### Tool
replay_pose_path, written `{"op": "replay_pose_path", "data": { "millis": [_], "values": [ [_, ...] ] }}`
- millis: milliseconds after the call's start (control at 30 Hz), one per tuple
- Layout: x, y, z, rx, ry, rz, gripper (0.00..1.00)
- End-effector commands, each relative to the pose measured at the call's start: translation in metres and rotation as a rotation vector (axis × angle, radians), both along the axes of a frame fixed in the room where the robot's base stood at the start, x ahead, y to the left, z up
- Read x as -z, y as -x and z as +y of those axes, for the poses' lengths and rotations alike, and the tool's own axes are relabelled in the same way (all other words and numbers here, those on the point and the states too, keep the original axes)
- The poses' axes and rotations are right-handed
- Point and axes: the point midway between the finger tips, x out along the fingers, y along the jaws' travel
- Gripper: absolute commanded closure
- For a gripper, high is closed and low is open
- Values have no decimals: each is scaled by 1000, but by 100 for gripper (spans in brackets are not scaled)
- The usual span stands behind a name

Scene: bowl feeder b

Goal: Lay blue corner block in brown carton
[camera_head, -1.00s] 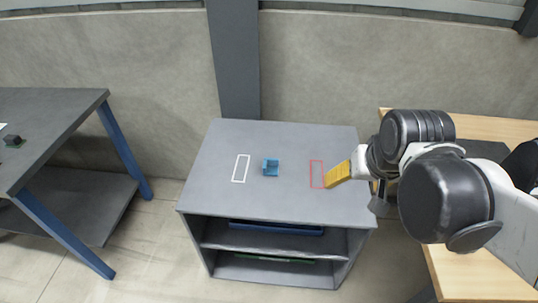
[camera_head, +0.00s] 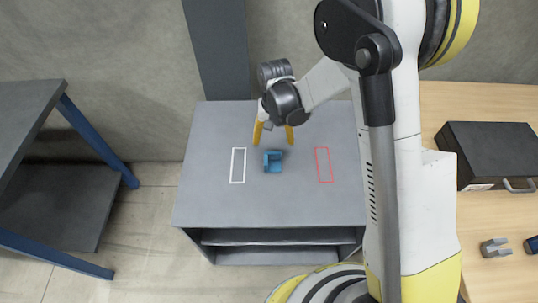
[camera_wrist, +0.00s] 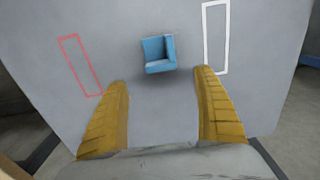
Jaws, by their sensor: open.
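The blue corner block (camera_head: 273,161) sits on the grey table top between a white outline and a red outline. It also shows in the wrist view (camera_wrist: 158,54), ahead of the fingertips and between their lines. My gripper (camera_head: 272,138) has yellow fingers spread apart, just behind the block in the head view, with nothing between them. In the wrist view my gripper (camera_wrist: 160,80) is open and apart from the block. I see no brown carton in either view.
The grey table (camera_head: 210,205) has a white outline (camera_head: 238,165) left and a red outline (camera_head: 324,165) right. Its top is otherwise clear. A dark workbench (camera_head: 25,110) stands left. A wooden table (camera_head: 500,110) at right holds a black case (camera_head: 490,150) and small grey parts (camera_head: 495,248).

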Motion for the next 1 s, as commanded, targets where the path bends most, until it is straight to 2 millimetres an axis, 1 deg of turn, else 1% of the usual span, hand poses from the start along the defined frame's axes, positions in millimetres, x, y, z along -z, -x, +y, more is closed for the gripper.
{"op": "replay_pose_path", "data": {
  "millis": [33, 133, 200, 367, 600, 700, 867, 900, 967, 1000],
  "values": [
    [12, 0, 0, 0, 0, 0, 21],
    [30, -1, 0, 0, 0, -1, 21],
    [39, -1, 0, 0, 0, -1, 21],
    [51, -1, 0, 0, -1, -2, 21],
    [89, -3, 2, 0, -1, -2, 21],
    [95, -3, 2, 0, -1, -2, 21],
    [93, -3, 2, 0, -1, -2, 21],
    [93, -3, 2, 0, -1, -2, 26],
    [93, -3, 2, 0, -1, -2, 44],
    [93, -3, 2, 0, -1, -2, 57]
  ]
}}
